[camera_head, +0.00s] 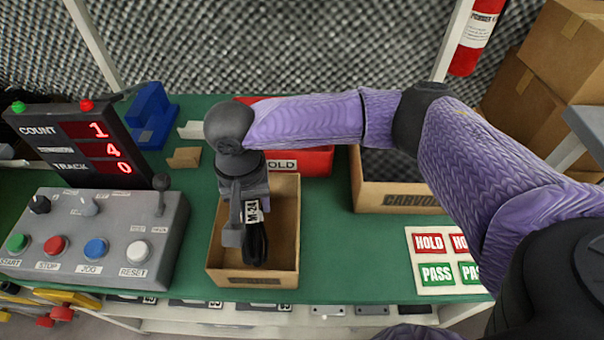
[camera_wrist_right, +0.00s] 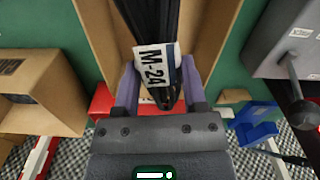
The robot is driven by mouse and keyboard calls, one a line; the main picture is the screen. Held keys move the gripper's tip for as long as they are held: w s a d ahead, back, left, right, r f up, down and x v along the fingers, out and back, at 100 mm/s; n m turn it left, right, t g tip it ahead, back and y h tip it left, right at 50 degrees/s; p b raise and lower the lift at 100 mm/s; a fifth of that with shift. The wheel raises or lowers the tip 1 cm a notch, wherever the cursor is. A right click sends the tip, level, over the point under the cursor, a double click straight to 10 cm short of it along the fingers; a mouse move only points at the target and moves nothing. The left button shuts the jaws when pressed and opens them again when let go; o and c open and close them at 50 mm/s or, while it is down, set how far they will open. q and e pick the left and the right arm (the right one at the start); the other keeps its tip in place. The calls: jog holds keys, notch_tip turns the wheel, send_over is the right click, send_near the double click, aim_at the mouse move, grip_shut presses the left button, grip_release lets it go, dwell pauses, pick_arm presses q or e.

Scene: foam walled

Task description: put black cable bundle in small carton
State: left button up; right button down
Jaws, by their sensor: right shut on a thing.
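The black cable bundle (camera_head: 255,244) hangs from my right gripper (camera_head: 243,222), over the small carton (camera_head: 284,264). A white label marked M-24 is wrapped around the bundle. In the right wrist view the bundle (camera_wrist_right: 150,20) sits between the two fingers of my right gripper (camera_wrist_right: 157,82), which are shut on it. The small carton (camera_wrist_right: 100,35) shows behind it there, open and brown. In the head view the bundle lies within the carton's outline; whether it touches the bottom cannot be told. My left gripper is not in view.
A grey button panel (camera_head: 95,235) and a count display (camera_head: 82,143) stand left of the carton. A red HOLD bin (camera_head: 315,163) is behind it. A larger carton (camera_head: 400,197) and a HOLD/PASS label sheet (camera_head: 443,261) are to the right. Green table lies bare between them.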

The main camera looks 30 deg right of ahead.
pick_arm(q)
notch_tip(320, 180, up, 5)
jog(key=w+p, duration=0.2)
jog(key=p, duration=0.1)
pick_arm(e)
jog(key=shift+w+d+f+m, duration=0.15)
jog(key=shift+w+d+m, duration=0.6)
jog(key=shift+w+m, duration=0.15)
notch_tip(320, 180, down, 11)
jog(key=b, duration=0.6)
jog(key=shift+r, duration=0.3)
jog(key=shift+f, duration=0.1)
jog(key=shift+c, duration=2.1)
grip_release()
jog(key=shift+o, duration=1.3)
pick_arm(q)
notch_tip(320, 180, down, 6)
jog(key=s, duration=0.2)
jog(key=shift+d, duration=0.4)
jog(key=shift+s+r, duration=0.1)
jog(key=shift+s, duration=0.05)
